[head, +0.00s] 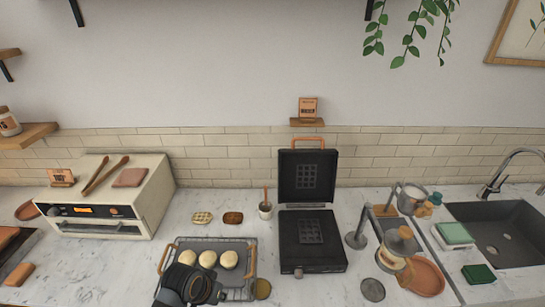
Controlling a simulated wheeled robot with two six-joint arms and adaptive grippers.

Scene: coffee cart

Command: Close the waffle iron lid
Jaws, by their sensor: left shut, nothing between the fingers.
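The waffle iron (313,261) is a black square appliance on the marble counter, right of the middle in the head view. Its lid (308,175) stands open, upright at the back, with an orange handle (308,140) on its top edge. The waffle grid on the lower plate is bare. My left gripper (201,287) is at the bottom edge, over the front of the wire tray and left of the iron, apart from it. It is shut and empty. My right gripper is not in view.
The metal tray (243,262) holds several pale round items. A small cup (265,211) stands close left of the lid. A metal stand (355,240) and a glass jar (398,242) are to the right. A wall shelf (308,123) sits just above the handle.

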